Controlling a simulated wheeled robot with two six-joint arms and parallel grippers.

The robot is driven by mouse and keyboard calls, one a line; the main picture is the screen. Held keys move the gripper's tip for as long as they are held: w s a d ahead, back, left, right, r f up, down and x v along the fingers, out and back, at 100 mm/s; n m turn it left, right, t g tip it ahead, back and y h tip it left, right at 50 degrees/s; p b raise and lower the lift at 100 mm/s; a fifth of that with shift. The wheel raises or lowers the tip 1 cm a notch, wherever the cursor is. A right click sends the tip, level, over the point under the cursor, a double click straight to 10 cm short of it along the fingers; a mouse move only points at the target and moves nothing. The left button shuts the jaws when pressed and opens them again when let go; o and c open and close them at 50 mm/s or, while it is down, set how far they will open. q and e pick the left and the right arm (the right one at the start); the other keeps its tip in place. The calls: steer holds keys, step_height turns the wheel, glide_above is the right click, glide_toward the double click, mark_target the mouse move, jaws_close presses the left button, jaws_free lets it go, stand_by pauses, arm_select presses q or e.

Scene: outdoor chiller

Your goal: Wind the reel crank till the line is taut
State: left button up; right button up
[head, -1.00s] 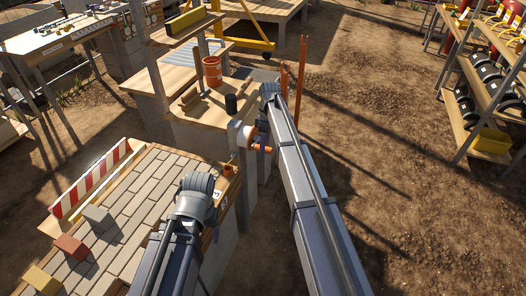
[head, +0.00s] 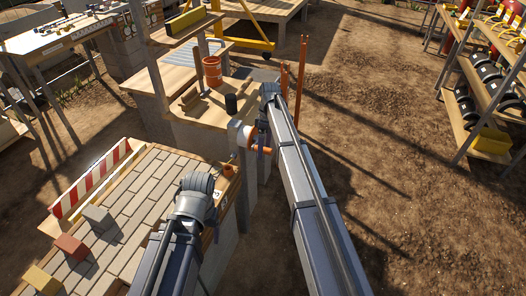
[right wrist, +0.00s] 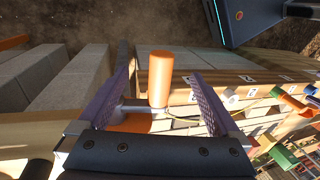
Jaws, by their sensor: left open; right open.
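The reel's orange crank (head: 257,141) is at the side of the wooden bench, just past my right wrist. In the right wrist view its upright orange handle (right wrist: 160,78) stands between the two fingers of my right gripper (right wrist: 160,95). The fingers are open, with a gap visible on both sides of the handle. An orange part (right wrist: 132,124) of the reel shows low between the fingers. A thin pale line (right wrist: 187,119) runs to the right of the handle; I cannot tell its tension. My left gripper (head: 200,184) hangs over the paved bench's right edge, its fingers hidden by the wrist.
The paved bench (head: 130,222) carries loose blocks and a red-white striped barrier (head: 92,178). A shelf (head: 480,110) stands far right. Bare ground lies right of my right arm.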

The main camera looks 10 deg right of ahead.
steer(key=w+b+x, duration=0.1)
steer(key=b+x, duration=0.5)
steer(key=shift+d+f, duration=0.35)
steer(key=shift+f, duration=0.25)
steer(key=shift+w+r, duration=0.1)
steer(key=shift+r, duration=0.1)
steer(key=p+v, duration=0.7)
steer(key=shift+r, duration=0.25)
steer(key=shift+d+f, duration=0.1)
steer(key=b+x, duration=0.7)
steer(key=shift+f, duration=0.25)
